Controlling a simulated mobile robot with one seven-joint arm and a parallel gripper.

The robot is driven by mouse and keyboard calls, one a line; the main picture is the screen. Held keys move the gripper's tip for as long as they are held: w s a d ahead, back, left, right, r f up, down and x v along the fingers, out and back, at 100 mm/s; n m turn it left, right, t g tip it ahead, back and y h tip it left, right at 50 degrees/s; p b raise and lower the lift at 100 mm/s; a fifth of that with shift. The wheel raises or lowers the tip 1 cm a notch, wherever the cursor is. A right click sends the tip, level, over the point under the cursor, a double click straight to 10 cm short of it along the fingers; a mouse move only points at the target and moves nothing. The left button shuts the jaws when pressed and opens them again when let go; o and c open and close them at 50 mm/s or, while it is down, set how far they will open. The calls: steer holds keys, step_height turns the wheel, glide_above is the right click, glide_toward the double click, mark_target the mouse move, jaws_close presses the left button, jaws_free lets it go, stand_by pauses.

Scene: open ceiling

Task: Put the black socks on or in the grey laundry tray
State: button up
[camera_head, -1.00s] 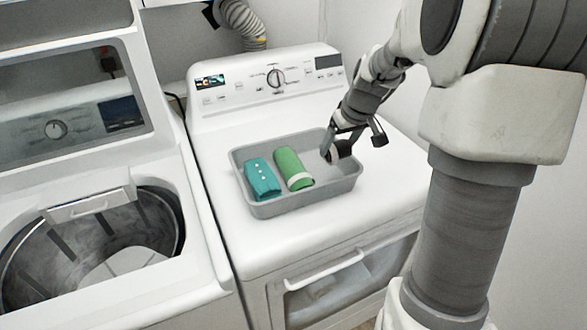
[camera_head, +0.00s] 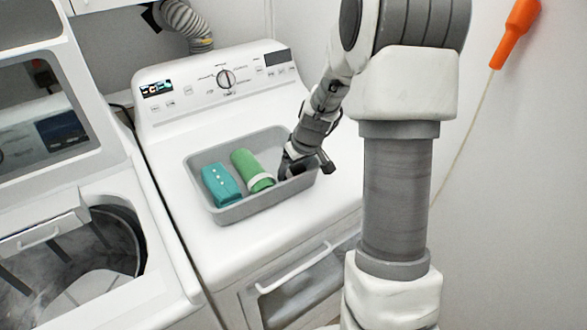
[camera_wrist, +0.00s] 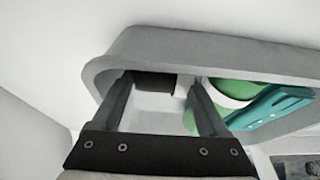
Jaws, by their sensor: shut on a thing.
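The grey laundry tray (camera_head: 205,160) sits on top of the white dryer. It also shows in the wrist view (camera_wrist: 200,48). My gripper (camera_head: 295,168) reaches into the tray's right end from above. In the wrist view its two fingers (camera_wrist: 158,88) are shut on the black socks (camera_wrist: 155,82), a dark roll between the fingertips and inside the tray's rim. In the head view the socks are mostly hidden by the gripper. I cannot tell whether they touch the tray floor.
An open washer (camera_head: 75,260) stands at the left. The dryer's control panel (camera_head: 220,80) rises behind. An orange-handled object (camera_head: 517,30) is on the right wall.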

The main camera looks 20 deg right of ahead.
steer(key=shift+f+b, duration=0.2)
steer(key=shift+b, duration=0.1)
steer(key=o, duration=1.1)
steer(key=shift+r, duration=0.1)
steer(key=shift+o, duration=0.2)
steer(key=shift+r, duration=0.1)
steer(key=shift+r+p, duration=0.2)
steer(key=shift+p, duration=0.25)
steer(key=v, duration=1.1)
steer(key=shift+s+r, duration=0.25)
steer(key=shift+r, duration=0.05)
